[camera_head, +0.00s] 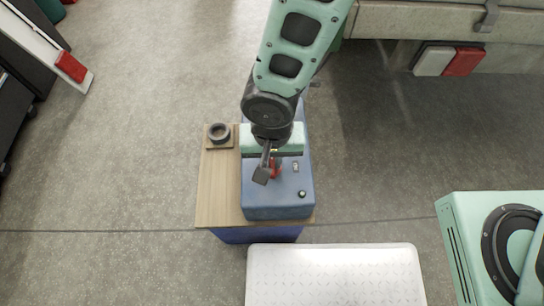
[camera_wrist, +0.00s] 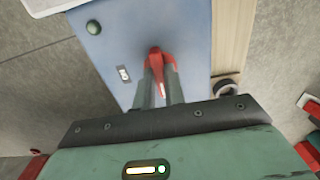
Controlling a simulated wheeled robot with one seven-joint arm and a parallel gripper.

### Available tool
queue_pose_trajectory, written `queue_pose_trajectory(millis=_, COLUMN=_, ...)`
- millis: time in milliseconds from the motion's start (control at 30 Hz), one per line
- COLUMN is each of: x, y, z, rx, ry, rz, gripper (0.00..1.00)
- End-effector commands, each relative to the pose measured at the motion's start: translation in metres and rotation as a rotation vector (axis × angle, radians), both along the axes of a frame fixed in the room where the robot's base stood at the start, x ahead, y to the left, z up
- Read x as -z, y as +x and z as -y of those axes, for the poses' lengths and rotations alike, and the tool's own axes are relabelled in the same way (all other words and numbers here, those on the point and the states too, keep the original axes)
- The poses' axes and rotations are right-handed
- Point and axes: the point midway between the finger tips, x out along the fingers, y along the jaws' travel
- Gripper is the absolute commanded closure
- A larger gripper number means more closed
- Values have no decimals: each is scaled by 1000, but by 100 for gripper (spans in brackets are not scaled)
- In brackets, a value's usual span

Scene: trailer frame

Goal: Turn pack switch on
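The blue pack (camera_head: 278,201) stands on a small wooden-topped stand, below my arm. Its red switch handle (camera_head: 276,171) shows beside my gripper (camera_head: 268,167) in the head view. In the wrist view the red switch handle (camera_wrist: 156,55) lies at the tips of my gripper (camera_wrist: 160,78), with a finger on either side and red showing between them. Contact and grip are not clear. A small light toggle (camera_head: 296,166) and a round green-lit button (camera_head: 302,194) are on the pack's top; the wrist view also shows the toggle (camera_wrist: 124,73) and the button (camera_wrist: 93,27).
A dark ring (camera_head: 219,132) lies on the wooden top (camera_head: 216,190), left of the pack. A white ridged platform (camera_head: 335,275) is in front. The trailer frame (camera_head: 440,20) runs along the upper right, with a red and white light (camera_head: 463,62).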

Motion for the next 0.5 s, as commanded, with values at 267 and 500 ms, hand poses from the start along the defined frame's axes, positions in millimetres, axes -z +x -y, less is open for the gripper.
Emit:
queue_pose_trajectory(millis=267, x=0, y=0, z=0, rx=0, ry=0, rz=0, gripper=100)
queue_pose_trajectory(millis=500, x=1, y=0, z=0, rx=86, ry=1, rz=2, gripper=100)
